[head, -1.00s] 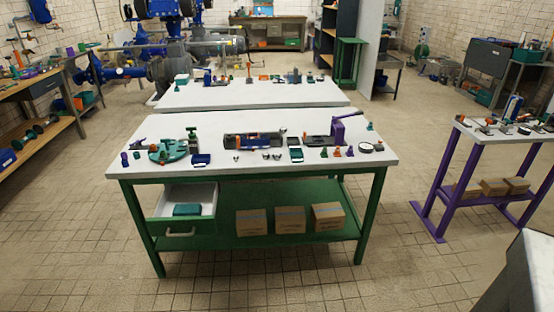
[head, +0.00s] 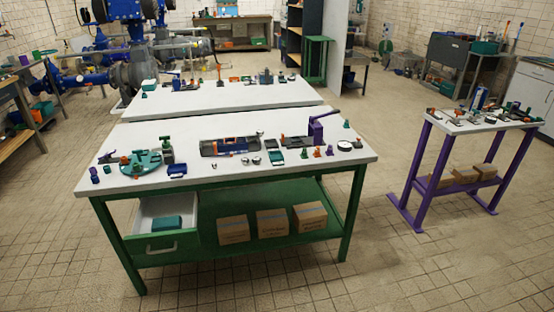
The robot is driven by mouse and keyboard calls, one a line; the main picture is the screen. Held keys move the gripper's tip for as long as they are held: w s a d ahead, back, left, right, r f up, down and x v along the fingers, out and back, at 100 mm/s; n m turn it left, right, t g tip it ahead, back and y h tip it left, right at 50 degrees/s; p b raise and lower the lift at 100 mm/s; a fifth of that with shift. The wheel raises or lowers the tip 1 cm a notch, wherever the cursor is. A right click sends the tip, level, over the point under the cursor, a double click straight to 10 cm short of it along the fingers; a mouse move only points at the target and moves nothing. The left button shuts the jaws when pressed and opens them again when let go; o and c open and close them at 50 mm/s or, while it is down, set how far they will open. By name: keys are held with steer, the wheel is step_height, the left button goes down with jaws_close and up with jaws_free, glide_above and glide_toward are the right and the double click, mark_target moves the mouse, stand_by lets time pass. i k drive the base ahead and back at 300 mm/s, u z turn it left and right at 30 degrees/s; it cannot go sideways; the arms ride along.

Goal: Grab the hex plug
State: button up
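I cannot pick out the hex plug for certain; the small parts are too small in the head view. The near white-topped green table (head: 120,190) bears many small parts. Small shiny metal pieces (head: 245,161) lie near the middle of its front edge, beside a dark tray with a blue and orange fitting (head: 230,146). Small orange, purple and green pieces (head: 317,152) stand further right. A teal round fixture (head: 141,162) is at the left. My gripper is not in view.
The table's drawer (head: 165,245) is open toward me with a teal item inside. Cardboard boxes (head: 272,223) sit on the lower shelf. A second white table (head: 220,95) stands behind. A purple-legged stand (head: 410,185) with small parts is at right. The tiled floor in front is clear.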

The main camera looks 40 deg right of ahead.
mark_target(257, 160)
steer(key=u, duration=1.25)
steer(key=k, duration=0.1)
steer(key=z, duration=2.5)
steer(key=k, duration=0.9)
steer(key=u, duration=0.15)
steer(key=i, duration=0.65)
steer(key=u, duration=0.05)
